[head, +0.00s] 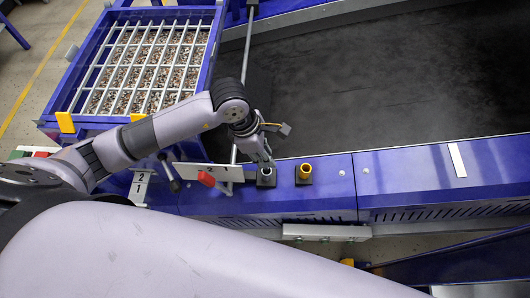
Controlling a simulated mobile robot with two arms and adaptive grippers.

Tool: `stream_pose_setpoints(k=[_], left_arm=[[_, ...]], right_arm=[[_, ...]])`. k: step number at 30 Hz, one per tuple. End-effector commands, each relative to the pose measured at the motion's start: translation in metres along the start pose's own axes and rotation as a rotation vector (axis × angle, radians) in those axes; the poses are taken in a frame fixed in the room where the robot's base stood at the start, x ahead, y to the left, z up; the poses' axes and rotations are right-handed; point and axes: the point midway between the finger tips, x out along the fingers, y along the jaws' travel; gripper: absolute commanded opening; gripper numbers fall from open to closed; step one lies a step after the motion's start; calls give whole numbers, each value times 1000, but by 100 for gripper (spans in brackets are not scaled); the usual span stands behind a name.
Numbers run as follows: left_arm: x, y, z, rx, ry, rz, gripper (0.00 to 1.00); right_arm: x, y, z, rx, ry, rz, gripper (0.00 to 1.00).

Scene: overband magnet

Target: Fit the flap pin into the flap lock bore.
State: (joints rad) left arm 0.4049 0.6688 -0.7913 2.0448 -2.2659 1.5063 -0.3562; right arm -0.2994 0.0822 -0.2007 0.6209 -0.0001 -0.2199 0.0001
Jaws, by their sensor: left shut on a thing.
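My left gripper (266,160) is shut, pointing down just above a dark block with a grey ring-shaped socket (266,174) on the blue frame. The flap pin in its grip is mostly hidden by the fingers. I cannot tell whether its end is above the socket or in it. To the right, a yellow collar (305,171) stands on a similar dark block. No label shows which of the two is the flap lock bore. My right gripper is not in view.
A blue-framed grid tray (146,70) of scrap stands at the back left. The dark belt (400,85) lies behind the blue frame (420,180).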

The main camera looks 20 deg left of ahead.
Motion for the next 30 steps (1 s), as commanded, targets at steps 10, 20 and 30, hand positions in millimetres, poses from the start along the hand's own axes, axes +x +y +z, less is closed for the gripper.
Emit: stream_pose_setpoints(k=[10, 20, 30], left_arm=[[0, 0, 0, 0, 0, 0, 0], [1, 0, 0, 1, 0, 1, 0], [0, 0, 0, 0, 0, 0, 0]], right_arm=[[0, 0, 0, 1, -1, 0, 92], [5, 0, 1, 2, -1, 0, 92], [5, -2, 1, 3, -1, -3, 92]])
